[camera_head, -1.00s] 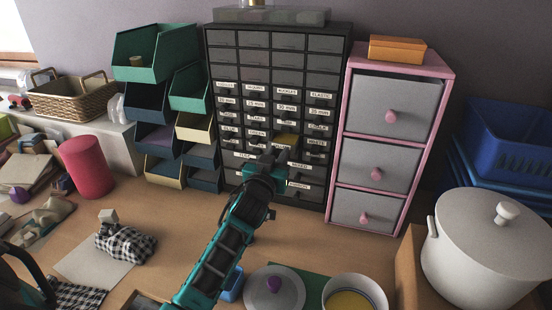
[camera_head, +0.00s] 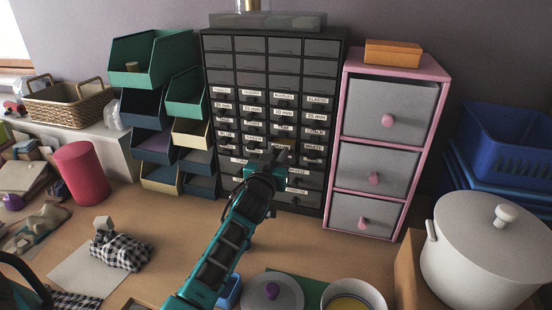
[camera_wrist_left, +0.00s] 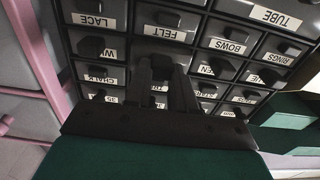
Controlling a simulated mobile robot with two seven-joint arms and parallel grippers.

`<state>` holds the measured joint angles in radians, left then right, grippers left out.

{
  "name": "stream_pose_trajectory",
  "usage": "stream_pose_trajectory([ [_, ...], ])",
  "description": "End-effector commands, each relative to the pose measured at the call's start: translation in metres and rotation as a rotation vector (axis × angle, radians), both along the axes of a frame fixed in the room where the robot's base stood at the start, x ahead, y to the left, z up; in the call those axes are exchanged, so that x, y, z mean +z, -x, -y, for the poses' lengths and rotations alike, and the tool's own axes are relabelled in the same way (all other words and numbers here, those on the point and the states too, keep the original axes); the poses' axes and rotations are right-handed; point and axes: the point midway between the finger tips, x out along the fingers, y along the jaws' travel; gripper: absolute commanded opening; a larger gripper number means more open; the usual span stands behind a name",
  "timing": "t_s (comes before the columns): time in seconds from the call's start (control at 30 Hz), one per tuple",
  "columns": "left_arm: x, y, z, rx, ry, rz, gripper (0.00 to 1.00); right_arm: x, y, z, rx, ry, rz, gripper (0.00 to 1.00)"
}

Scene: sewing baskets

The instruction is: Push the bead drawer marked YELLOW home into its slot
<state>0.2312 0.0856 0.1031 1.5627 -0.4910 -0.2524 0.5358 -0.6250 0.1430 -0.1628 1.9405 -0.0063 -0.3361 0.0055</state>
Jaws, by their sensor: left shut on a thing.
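The YELLOW drawer (camera_head: 284,146) is in the third column of the dark cabinet (camera_head: 340,120), between the GREEN and WHITE drawers. A little yellow shows at its top in the head view. My left gripper (camera_head: 268,162) is right in front of it and shut on its front. In the left wrist view the fingers (camera_wrist_left: 165,75) reach in between the label starting with W and the label ending in EN, covering most of the drawer's front and its label. I cannot tell whether it sits fully flush.
A pink drawer unit (camera_head: 340,140) stands close to the right of the cabinet, green and blue stacked bins (camera_head: 150,48) to its left. A white pot (camera_head: 485,250), a lid (camera_head: 273,295) and a bowl (camera_head: 355,283) are nearer.

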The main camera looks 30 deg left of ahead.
Motion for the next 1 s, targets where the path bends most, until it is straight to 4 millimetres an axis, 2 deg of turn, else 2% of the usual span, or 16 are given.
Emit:
stream_pose_trajectory([
  [0.87, -0.002, -0.021, -0.005, 0.001, 0.0, -0.003, 0.0, -0.009, 0.0, 0.0, 0.0, 0.0, 0.0, 0.43],
  [0.9, -0.002, -0.021, -0.005, 0.001, 0.0, -0.004, 0.27, -0.009, 0.0, 0.0, 0.0, 0.0, 0.0, 0.43],
  [1.0, -0.001, -0.021, -0.005, 0.001, 0.0, -0.003, 0.37, -0.009, 0.0, 0.0, 0.0, 0.0, 0.0, 0.43],
])
